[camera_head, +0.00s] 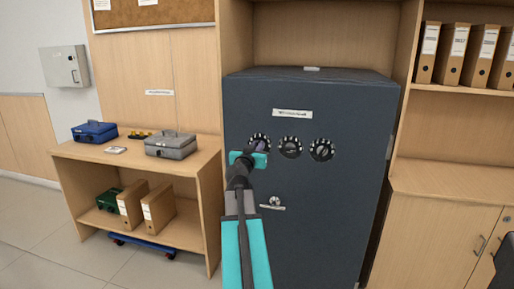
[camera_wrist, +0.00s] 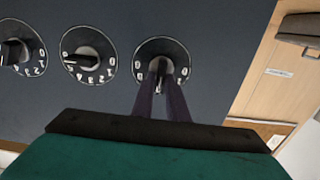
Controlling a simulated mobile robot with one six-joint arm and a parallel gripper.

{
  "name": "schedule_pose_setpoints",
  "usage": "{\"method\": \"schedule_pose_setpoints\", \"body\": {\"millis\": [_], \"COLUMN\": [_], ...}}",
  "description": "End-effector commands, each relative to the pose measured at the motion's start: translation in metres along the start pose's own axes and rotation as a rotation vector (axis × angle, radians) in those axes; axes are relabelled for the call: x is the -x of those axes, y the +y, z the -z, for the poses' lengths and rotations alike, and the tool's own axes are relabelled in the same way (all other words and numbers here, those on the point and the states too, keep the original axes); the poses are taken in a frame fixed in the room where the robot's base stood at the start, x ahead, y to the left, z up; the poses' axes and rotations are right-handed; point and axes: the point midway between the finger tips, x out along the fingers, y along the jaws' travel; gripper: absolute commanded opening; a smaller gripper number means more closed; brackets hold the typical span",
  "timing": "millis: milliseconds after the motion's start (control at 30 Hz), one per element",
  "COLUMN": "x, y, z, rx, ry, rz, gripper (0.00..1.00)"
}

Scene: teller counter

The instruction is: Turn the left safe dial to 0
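The dark grey safe (camera_head: 310,185) has a row of three black dials with white numbers. The left safe dial (camera_head: 259,137) is partly hidden behind my gripper (camera_head: 260,147). In the wrist view, which is turned over, the left dial (camera_wrist: 143,52) is the rightmost one. There the two dark fingers of my gripper (camera_wrist: 162,76) reach the dial's narrow knob and stand close on both sides of it, seemingly shut on it. The fingers hide part of the ring, so I cannot read its setting. The middle dial (camera_head: 290,147) and right dial (camera_head: 322,150) are free.
A safe handle (camera_head: 273,203) sits below the dials. A wooden table (camera_head: 95,152) at left holds a blue cash box (camera_head: 94,132) and a grey cash box (camera_head: 171,146). A cabinet with binders (camera_head: 455,52) above stands at right.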

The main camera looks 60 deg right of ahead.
Motion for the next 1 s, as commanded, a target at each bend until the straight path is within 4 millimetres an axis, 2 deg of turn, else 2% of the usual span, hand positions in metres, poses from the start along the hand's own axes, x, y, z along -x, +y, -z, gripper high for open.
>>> {"method": "schedule_pose_setpoints", "body": {"millis": [33, 67, 567, 1000], "x": [0.0001, 0.0001, 0.0001, 0.0001], "y": [-0.0001, -0.0001, -0.0006, -0.0038], "z": [0.0000, 0.0000, -0.0007, -0.0015], "rx": [0.000, 0.000, 0.051, 0.305], "ry": [0.000, 0.000, 0.000, 0.000], "rz": [0.000, 0.000, -0.001, -0.001], "gripper": [0.04, 0.00, 0.00, 0.00]}}
